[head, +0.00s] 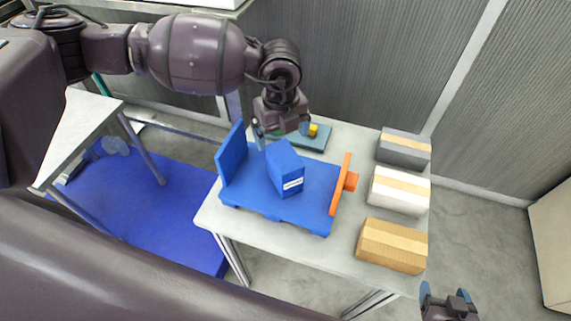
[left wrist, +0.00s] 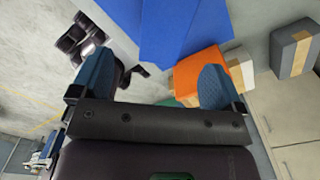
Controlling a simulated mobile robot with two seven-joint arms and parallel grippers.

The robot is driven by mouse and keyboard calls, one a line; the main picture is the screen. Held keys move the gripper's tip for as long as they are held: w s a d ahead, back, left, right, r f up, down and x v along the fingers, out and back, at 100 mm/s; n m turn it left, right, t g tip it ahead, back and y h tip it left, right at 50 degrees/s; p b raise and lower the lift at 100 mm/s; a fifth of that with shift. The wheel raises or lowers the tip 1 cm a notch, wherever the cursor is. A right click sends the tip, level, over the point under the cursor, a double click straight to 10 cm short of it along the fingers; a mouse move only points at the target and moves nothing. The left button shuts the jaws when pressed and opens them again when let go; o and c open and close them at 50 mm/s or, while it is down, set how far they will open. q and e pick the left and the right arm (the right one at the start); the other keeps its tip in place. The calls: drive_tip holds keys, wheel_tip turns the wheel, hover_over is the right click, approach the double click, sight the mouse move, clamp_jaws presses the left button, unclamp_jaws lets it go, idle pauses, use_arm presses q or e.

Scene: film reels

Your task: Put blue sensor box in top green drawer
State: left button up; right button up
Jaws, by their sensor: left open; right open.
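The blue sensor box (head: 285,168), with a white label, sits tilted in the picture on a blue fixture (head: 245,196) with an upright blue plate at its left and an orange clamp (head: 341,185) at its right. My left gripper (head: 281,131) is open and empty, just behind and above the box. In the left wrist view its fingers (left wrist: 155,80) are apart with nothing between them; the blue surface (left wrist: 190,20) and an orange part (left wrist: 200,68) lie beyond. My right gripper (head: 445,297) is open at the bottom right, away from the box. I cannot make out a green drawer.
The light table (head: 285,236) also carries a grey box (head: 404,150), a white box (head: 399,191) and a brown carton (head: 392,246) along its right side. A teal flat item (head: 315,141) with a yellow part lies behind the fixture. Another table (head: 75,130) stands left.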

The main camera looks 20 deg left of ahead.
sight(284, 156)
use_arm(q)
drive_tip(key=f, duration=0.4)
drive_tip(key=f+p, duration=0.1)
drive_tip(key=f, duration=0.4)
drive_tip(key=shift+w+d+f, duration=0.15)
drive_tip(key=shift+d, duration=0.05)
drive_tip(key=shift+c, duration=0.4)
drive_tip(key=c, duration=1)
drive_tip(key=shift+c, duration=0.2)
